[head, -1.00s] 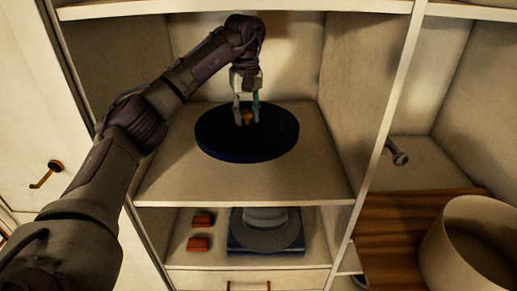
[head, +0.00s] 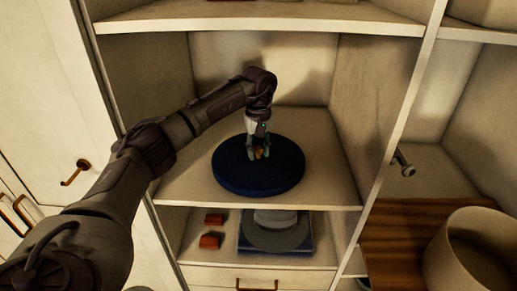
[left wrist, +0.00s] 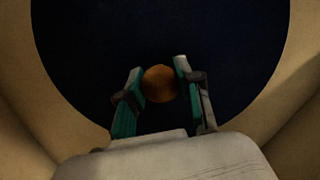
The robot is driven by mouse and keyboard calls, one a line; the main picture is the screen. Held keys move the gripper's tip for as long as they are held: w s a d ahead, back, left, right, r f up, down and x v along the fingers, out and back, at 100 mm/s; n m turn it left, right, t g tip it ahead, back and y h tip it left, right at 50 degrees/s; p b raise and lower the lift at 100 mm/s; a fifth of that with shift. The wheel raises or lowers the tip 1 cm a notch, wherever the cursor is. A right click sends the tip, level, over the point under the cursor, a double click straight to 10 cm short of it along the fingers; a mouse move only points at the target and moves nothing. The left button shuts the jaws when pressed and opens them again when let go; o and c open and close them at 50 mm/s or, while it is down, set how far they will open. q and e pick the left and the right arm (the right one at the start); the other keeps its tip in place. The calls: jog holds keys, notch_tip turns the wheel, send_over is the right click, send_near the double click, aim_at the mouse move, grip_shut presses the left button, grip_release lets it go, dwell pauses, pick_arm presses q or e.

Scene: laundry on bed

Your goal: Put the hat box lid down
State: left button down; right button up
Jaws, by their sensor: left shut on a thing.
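The hat box lid is a dark blue round disc (head: 232,172) with a small orange-brown knob (head: 259,153) in its middle. It lies level at the middle shelf of the cabinet, near the front edge; I cannot tell if it touches the shelf. My left gripper (head: 257,154) points down from above and is shut on the knob. In the left wrist view the lid (left wrist: 90,45) fills most of the picture, and the knob (left wrist: 160,84) sits between the fingertips (left wrist: 159,80). My right gripper is not in view.
The middle shelf (head: 330,180) has side walls close by and bare board around the lid. Below are two red blocks (head: 210,241) and a grey round item (head: 275,235) on a blue base. A round beige open container (head: 475,255) stands on wood at right.

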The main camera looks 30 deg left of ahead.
aim_at(259, 147)
pick_arm(q)
jog(key=shift+f, duration=0.2)
jog(key=c, duration=0.8)
grip_release()
jog(key=shift+o, duration=0.2)
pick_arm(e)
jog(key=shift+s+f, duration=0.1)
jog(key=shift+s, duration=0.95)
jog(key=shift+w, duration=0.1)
pick_arm(q)
jog(key=shift+r, duration=0.2)
jog(key=shift+w+r, duration=0.1)
jog(key=shift+r, duration=0.15)
notch_tip(259, 147, up, 7)
jog(key=b, duration=0.2)
jog(key=shift+b, duration=0.4)
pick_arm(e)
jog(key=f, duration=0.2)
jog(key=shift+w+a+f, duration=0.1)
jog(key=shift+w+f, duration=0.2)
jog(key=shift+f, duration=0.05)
